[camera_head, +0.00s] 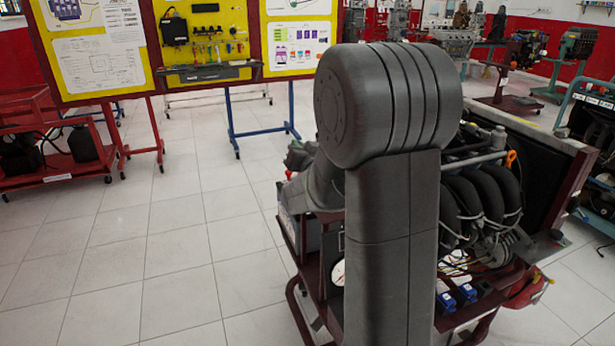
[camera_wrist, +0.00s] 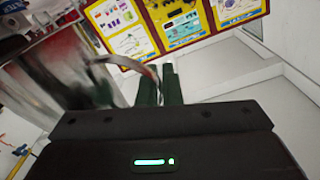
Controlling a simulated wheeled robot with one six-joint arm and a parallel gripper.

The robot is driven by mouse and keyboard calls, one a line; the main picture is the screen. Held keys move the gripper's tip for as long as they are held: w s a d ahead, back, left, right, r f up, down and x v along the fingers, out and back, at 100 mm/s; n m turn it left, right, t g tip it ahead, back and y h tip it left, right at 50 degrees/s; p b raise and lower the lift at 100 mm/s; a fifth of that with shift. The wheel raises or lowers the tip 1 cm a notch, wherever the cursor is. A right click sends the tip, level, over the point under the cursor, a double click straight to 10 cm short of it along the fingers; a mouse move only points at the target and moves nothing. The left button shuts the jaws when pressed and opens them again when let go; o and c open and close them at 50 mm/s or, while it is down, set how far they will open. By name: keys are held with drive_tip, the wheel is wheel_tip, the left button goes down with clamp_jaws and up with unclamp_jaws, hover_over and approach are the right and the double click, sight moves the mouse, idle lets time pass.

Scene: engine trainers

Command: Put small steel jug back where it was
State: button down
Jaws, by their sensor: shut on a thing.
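In the wrist view, my gripper (camera_wrist: 160,78) is shut on the curved handle of a shiny steel jug (camera_wrist: 122,62). The jug's body fills the left of that view, close to the camera and blurred, with reddish and dark reflections. It appears tilted in this view. My gripper and the jug do not show in the head view, where my own arm covers the middle. The jug's base is hard to make out.
An engine trainer (camera_head: 480,200) on a red wheeled frame stands right behind my arm. A red trolley (camera_head: 50,145) is at the left. Yellow display boards (camera_head: 205,40) stand at the back. The tiled floor (camera_head: 150,250) at the left front is clear.

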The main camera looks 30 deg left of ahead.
wheel_tip(320, 180, down, 6)
drive_tip(key=shift+f, duration=0.25)
drive_tip(key=shift+f+b, duration=0.15)
drive_tip(key=shift+b, duration=0.2)
drive_tip(key=c, duration=1.6)
unclamp_jaws()
drive_tip(key=b+v, duration=0.1)
drive_tip(key=v, duration=1.1)
